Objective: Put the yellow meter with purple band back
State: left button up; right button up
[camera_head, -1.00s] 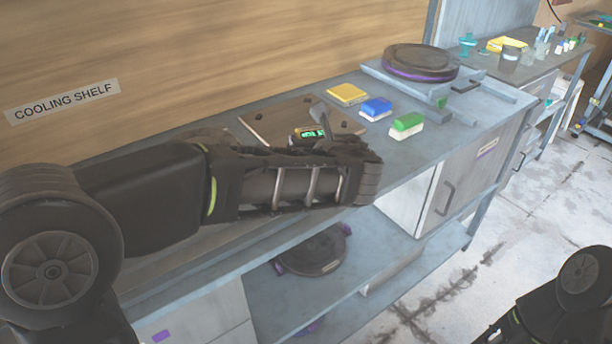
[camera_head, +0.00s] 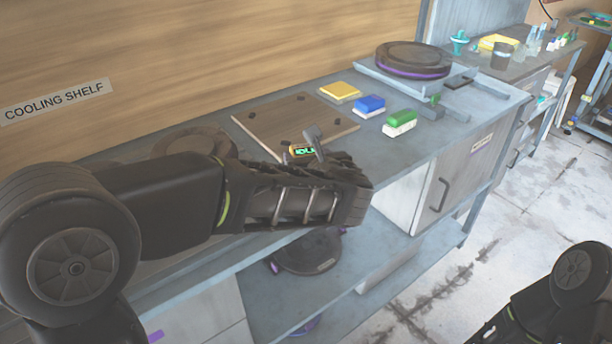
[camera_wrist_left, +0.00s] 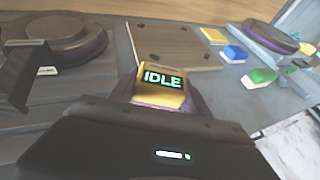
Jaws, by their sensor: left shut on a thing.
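The yellow meter (camera_head: 302,151) shows in the head view with a green lit display, at the end of my left arm. It also shows in the left wrist view (camera_wrist_left: 161,84), where its display reads IDLE and a purple band shows along its lower edge. My left gripper (camera_head: 312,147) is shut on the meter, its fingers on both sides of it in the left wrist view (camera_wrist_left: 163,92). The meter appears just in front of the wooden board (camera_head: 270,118); whether it touches the bench is hidden. My right gripper is out of view.
Yellow (camera_head: 340,91), blue (camera_head: 369,105) and green (camera_head: 400,121) blocks lie right of the board. A dark round plate with a purple rim (camera_head: 413,62) stands at the back right. Another round plate (camera_head: 195,145) is partly behind my left arm. A lower shelf holds a round plate (camera_head: 306,253).

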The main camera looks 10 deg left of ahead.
pick_arm(q)
jog(key=shift+f+b, duration=0.6)
jog(key=shift+f, duration=1.9)
jog(key=shift+f, duration=0.2)
jog(key=o, duration=1.7)
jog(key=shift+r, duration=0.1)
jog(key=shift+c, duration=0.2)
jog(key=shift+r, duration=0.1)
jog(key=shift+s+d+r, duration=0.1)
jog(key=shift+s, duration=0.05)
jog(key=p+v, duration=0.1)
jog(key=v, duration=1)
jog(key=shift+s, duration=0.35)
jog(key=shift+d, duration=0.1)
